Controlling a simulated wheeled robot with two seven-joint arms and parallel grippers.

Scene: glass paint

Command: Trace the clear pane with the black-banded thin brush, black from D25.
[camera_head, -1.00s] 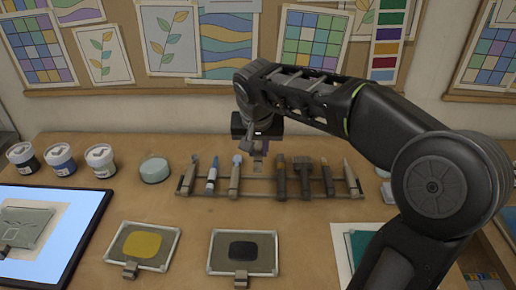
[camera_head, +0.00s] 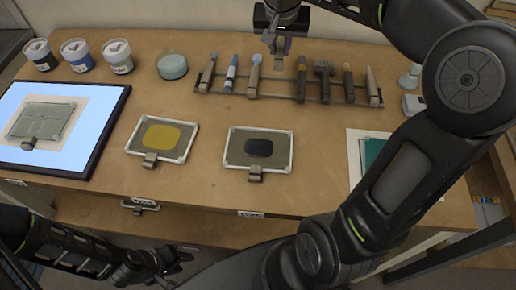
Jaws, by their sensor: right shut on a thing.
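My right gripper (camera_head: 277,46) is just above and behind the brush rack (camera_head: 265,96), at a gap in its row. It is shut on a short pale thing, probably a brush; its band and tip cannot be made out. Several brushes stand in the rack, some with blue parts; no black band shows clearly. The clear pane (camera_head: 40,122) lies on the lit pad (camera_head: 98,135) at the left. A framed tray with a black paint patch (camera_head: 258,147) lies in front of the rack. My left gripper (camera_head: 178,262) is low at the front, off the table; its jaws are unclear.
A tray with a yellow patch (camera_head: 161,136) lies left of the black one. Lidded jars (camera_head: 76,55) and a round pale tub (camera_head: 172,66) stand at the back left. A teal sheet (camera_head: 376,150) lies at the right, partly behind my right arm. D25 cannot be read.

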